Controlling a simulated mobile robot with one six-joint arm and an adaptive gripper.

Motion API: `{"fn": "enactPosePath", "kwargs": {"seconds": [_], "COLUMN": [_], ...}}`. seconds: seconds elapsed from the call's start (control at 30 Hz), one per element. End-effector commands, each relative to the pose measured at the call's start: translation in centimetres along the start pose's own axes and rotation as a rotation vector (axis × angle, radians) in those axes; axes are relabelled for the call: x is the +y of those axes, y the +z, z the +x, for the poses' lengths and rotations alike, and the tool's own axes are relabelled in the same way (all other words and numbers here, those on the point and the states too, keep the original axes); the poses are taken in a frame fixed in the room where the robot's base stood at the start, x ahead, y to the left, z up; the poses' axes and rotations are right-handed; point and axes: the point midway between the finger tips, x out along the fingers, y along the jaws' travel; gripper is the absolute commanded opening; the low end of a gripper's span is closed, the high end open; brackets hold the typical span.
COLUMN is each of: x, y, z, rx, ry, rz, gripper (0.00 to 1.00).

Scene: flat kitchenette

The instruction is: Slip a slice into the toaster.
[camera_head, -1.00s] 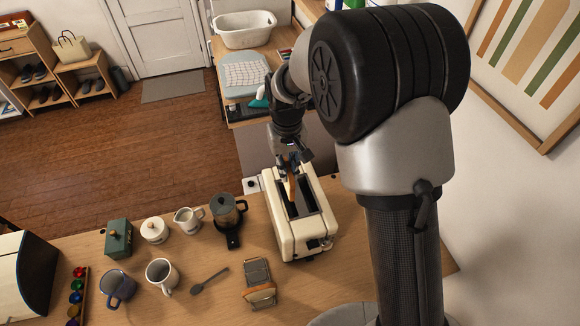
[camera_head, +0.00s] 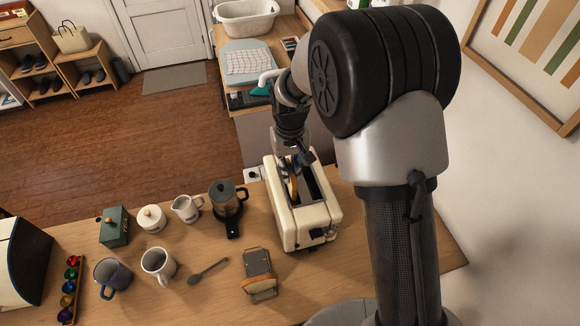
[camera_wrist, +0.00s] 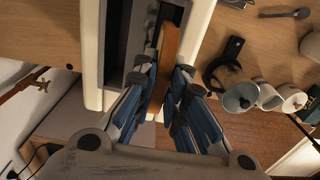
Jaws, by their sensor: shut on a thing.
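A cream toaster (camera_head: 312,231) with two long dark slots stands near the back edge of the wooden table. My gripper (camera_wrist: 162,86) is shut on an upright bread slice (camera_wrist: 170,62), with a finger on each side. How deep the slice sits is hidden by the fingers. A metal rack (camera_head: 257,262) with another bread slice (camera_head: 262,286) stands left of the toaster.
A dark French press (camera_head: 226,198) stands close left of the toaster. A creamer (camera_head: 187,208), sugar pot (camera_head: 151,218), green box (camera_head: 114,226), two mugs (camera_head: 157,265) and a spoon (camera_head: 208,271) lie farther left. Bare table lies right of the toaster.

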Motion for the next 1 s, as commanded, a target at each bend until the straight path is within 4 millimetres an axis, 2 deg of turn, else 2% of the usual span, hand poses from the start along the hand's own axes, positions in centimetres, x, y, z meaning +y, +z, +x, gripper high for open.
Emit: {"fn": "enactPosePath", "kwargs": {"seconds": [0.13,0.43,0.47,0.8,1.0], "x": [0.00,0.00,0.00,-0.01,0.00], "y": [-0.02,-0.03,-0.03,-0.02,-0.02], "z": [0.83,0.88,0.88,0.87,0.87], "rx": [0.000,0.001,0.001,0.001,0.001], "ry": [0.000,0.000,0.000,0.000,0.000], "rz": [0.000,0.000,0.000,0.000,0.000], "gripper": [0.00,0.00,0.13,0.35,0.35]}}
